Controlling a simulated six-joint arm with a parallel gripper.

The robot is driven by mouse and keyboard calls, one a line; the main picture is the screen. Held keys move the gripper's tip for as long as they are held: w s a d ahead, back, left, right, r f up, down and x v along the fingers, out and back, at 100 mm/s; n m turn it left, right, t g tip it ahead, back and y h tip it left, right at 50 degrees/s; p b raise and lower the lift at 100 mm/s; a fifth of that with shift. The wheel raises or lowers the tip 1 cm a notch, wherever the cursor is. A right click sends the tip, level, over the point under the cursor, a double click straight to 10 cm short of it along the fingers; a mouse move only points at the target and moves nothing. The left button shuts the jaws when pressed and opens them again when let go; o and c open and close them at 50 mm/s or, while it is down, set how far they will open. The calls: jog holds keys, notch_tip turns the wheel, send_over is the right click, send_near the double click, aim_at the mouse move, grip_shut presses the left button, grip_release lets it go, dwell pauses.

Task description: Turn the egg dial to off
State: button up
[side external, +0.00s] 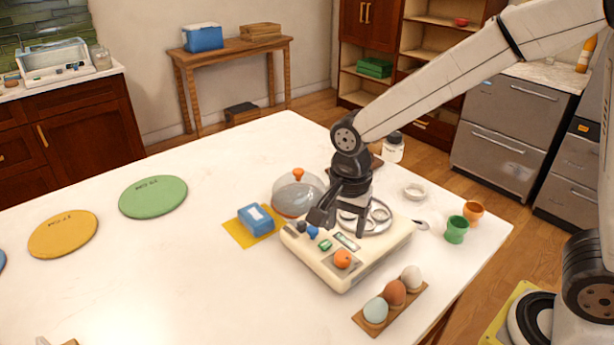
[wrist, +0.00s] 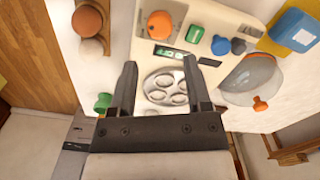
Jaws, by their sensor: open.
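A cream egg cooker (side external: 325,272) stands on the white counter. Its front panel carries an orange dial (side external: 342,260), a green control (side external: 325,245), a blue knob (side external: 312,232) and a dark knob. The wrist view shows the orange dial (wrist: 160,24), green control (wrist: 194,34), blue knob (wrist: 221,45) and dark knob (wrist: 238,47). I cannot read which is the egg dial or its setting. My gripper (side external: 342,222) is open and empty above the cooker. In the wrist view its fingers (wrist: 160,66) frame the round egg tray (wrist: 165,90), apart from the dials.
A wooden holder with several eggs (side external: 395,293) lies before the cooker. A clear dome with an orange knob (side external: 298,192) and a blue box (side external: 256,220) stand behind it. Green (side external: 456,229) and orange (side external: 474,212) egg cups stand right. The counter's left front is largely clear.

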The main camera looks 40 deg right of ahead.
aim_at(343, 255)
jog(key=shift+f, duration=0.15)
jog(key=shift+f, duration=3.75)
grip_shut()
